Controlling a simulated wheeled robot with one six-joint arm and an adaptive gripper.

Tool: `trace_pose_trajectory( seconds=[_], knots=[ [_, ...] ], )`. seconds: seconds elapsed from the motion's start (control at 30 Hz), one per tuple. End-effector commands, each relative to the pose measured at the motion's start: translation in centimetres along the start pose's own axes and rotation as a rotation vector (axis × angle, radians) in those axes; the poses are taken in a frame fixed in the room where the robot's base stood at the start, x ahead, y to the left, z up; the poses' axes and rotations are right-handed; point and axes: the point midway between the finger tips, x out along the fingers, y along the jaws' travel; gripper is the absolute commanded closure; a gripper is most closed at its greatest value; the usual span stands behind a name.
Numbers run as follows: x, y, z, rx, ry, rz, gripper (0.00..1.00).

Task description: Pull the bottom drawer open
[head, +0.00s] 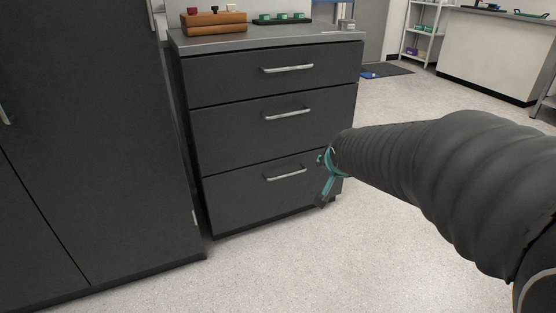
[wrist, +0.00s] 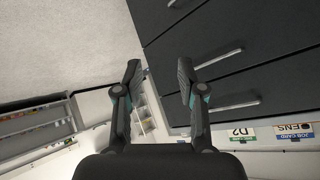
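The dark grey bottom drawer (head: 245,195) is shut, flush with the drawers above it, in the head view. Its silver bar handle (head: 286,174) is in plain sight, and a bit of a handle shows at the top edge of the wrist view (wrist: 172,3). My gripper (head: 321,190) is just right of that handle in the picture, overlapping the unit's lower right edge and partly hidden by my arm. In the wrist view my gripper (wrist: 158,67) has its two fingers well apart with nothing between them.
The middle drawer (head: 235,130) and top drawer (head: 225,78) are shut. A dark cabinet (head: 95,130) stands close at the left. A wooden block (head: 212,22) sits on the unit's top (head: 260,38). The pale floor (head: 300,260) in front is clear.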

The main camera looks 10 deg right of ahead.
Motion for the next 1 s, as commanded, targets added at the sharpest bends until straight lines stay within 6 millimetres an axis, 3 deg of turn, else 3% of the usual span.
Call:
trace_pose_trajectory(
  seconds=[0.03,0.23,0.43,0.57,0.8,1.0],
  knots=[
    [2.6,-0.2,-0.6,0.039,0.017,-0.012,0.61],
    [11.1,-1.4,-2.8,0.208,0.090,-0.107,0.61],
    [19.7,-2.2,-3.1,0.386,0.119,-0.238,0.61],
    [25.0,-2.4,-2.2,0.506,0.110,-0.336,0.61],
    [33.6,-2.1,1.5,0.728,0.039,-0.520,0.61],
    [37.5,-1.7,4.4,0.861,-0.030,-0.631,0.61]
  ],
)
